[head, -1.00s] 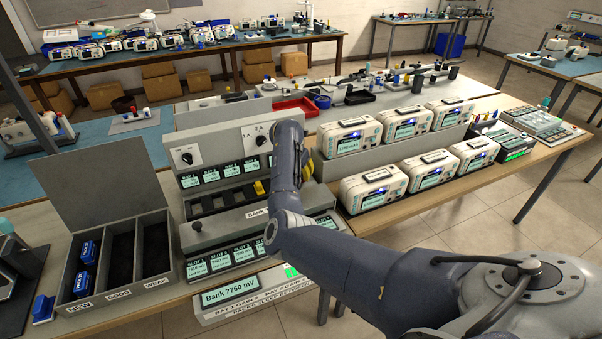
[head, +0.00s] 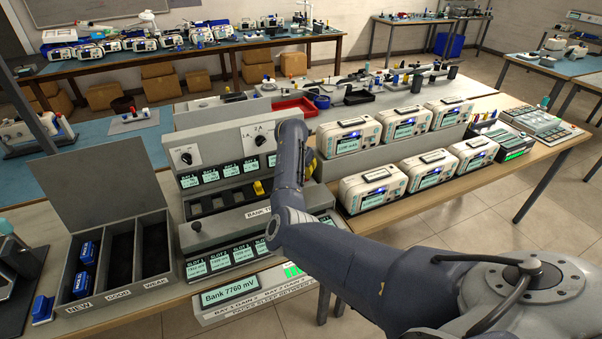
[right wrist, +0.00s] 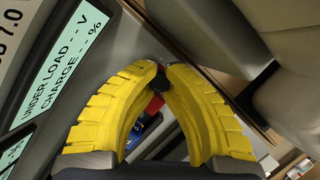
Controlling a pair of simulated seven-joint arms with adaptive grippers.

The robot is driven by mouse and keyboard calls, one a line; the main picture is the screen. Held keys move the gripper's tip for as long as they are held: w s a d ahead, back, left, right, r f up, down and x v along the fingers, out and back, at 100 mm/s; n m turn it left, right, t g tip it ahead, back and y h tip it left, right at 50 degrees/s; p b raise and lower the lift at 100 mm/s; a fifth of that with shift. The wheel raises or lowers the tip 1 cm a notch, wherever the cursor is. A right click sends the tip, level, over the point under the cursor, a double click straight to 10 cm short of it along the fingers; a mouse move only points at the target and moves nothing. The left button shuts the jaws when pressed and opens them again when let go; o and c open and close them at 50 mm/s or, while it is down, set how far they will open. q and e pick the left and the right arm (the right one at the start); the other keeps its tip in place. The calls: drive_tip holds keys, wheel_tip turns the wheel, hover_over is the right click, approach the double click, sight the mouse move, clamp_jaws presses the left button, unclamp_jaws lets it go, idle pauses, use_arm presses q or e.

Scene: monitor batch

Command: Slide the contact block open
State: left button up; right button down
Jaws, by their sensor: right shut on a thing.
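The grey bank unit (head: 224,135) stands on the middle table, with a row of dark slots and a yellow piece (head: 259,188) beside my right arm. A long grey bar (head: 225,226) with a round knob at its left end lies in front of the slots; I cannot tell surely whether it is the contact block. In the head view my right forearm hides the bar's right part and the right gripper's tips. In the right wrist view my right gripper's yellow fingers (right wrist: 161,72) close on a small dark piece (right wrist: 158,81), mostly hidden. My left gripper is not in view.
A three-lane box (head: 118,262) with blue cells and an open lid stands at left. Several white testers (head: 375,190) stand close on the right of my arm. A display strip reading "Bank 7760 mV" (head: 230,291) is at the front edge. A red tray (head: 296,107) lies behind.

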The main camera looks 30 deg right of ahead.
drive_tip(key=c, duration=1.5)
unclamp_jaws()
drive_tip(key=shift+w+d+r, duration=0.1)
drive_tip(key=shift+c, duration=0.2)
drive_tip(key=v, duration=1.2)
